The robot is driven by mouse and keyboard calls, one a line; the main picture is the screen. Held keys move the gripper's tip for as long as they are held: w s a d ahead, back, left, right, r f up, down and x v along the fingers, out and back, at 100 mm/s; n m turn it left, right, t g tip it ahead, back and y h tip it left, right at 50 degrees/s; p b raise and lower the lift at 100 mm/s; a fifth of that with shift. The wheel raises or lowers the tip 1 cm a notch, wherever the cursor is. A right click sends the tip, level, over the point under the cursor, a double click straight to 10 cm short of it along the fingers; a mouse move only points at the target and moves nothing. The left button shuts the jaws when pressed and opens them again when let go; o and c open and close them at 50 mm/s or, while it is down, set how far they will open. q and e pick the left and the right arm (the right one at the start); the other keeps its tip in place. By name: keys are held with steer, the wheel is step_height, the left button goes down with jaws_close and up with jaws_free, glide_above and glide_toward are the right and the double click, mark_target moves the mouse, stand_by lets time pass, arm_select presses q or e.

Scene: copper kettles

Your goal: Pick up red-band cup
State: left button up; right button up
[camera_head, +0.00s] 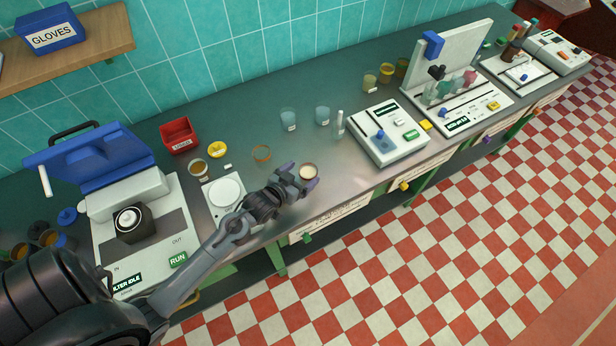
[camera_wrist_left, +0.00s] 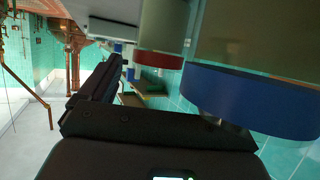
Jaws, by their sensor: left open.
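In the left wrist view, a pale translucent vessel with a red band (camera_wrist_left: 158,60) shows past my left gripper's dark finger. A larger, closer vessel with a wide blue band (camera_wrist_left: 245,103) fills the right side. My left gripper (camera_head: 300,180) is open over the front of the counter in the head view. A small cup with a brownish rim (camera_head: 308,172) is at its fingertips, partly hidden; I cannot tell whether they touch. I cannot tell which head-view cup carries the red band. My right gripper is not in view.
A white instrument (camera_head: 389,134) is to the right. The counter's front edge is close.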

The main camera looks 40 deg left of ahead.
mark_target(313, 167)
arm_select(q)
steer(key=shift+x, duration=2.8)
steer(key=shift+w+d+r, duration=0.1)
steer(key=shift+d, duration=0.1)
steer(key=c, duration=1.1)
